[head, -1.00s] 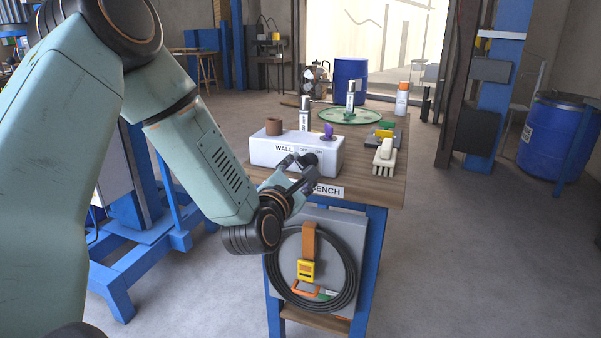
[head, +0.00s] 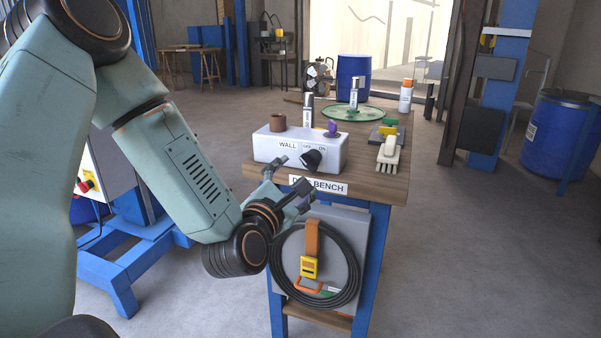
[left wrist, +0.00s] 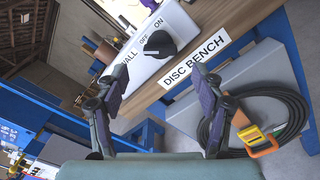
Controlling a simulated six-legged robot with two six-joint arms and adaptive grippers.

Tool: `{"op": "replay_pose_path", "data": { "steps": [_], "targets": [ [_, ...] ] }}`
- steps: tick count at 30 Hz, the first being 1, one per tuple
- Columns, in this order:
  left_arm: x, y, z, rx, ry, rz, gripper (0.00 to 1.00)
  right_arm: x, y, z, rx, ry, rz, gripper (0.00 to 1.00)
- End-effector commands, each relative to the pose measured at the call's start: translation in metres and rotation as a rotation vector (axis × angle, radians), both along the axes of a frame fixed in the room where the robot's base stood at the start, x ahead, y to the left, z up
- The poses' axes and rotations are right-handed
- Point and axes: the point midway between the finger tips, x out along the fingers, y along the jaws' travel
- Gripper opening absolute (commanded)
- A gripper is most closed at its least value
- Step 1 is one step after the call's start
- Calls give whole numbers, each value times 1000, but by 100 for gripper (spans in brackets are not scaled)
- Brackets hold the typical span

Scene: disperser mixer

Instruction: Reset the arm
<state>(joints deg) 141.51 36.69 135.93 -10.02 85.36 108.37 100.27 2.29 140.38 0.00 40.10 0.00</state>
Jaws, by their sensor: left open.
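My left gripper (head: 292,174) is open and empty in front of the bench edge. In the left wrist view its two fingers (left wrist: 158,84) stand wide apart. Beyond them is the white box (head: 270,150) marked WALL, with OFF and ON labels. Its black knob (head: 312,160) also shows in the left wrist view (left wrist: 160,44); the fingers are apart from it. I cannot tell exactly where the knob points. The DISC BENCH sign (head: 320,186) is on the bench's front edge. My right gripper is not in view.
The wooden bench (head: 383,190) holds a brush (head: 388,153), a green disc (head: 368,114), a purple object (head: 331,130) and a brown cup (head: 278,122). A coiled black hose (head: 283,276) hangs below its front. Open floor lies to the right.

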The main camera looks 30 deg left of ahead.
Motion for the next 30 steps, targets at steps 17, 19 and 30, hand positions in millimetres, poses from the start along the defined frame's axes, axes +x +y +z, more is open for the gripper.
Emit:
{"op": "replay_pose_path", "data": {
  "steps": [17, 19, 30],
  "targets": [
    [-18, -4, 0, 0, -1, -1, 68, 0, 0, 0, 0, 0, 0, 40],
    [-18, -4, 0, 0, -1, -1, 68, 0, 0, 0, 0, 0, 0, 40],
    [-17, -11, -15, 249, 126, -41, 68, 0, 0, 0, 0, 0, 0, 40]
  ]
}}
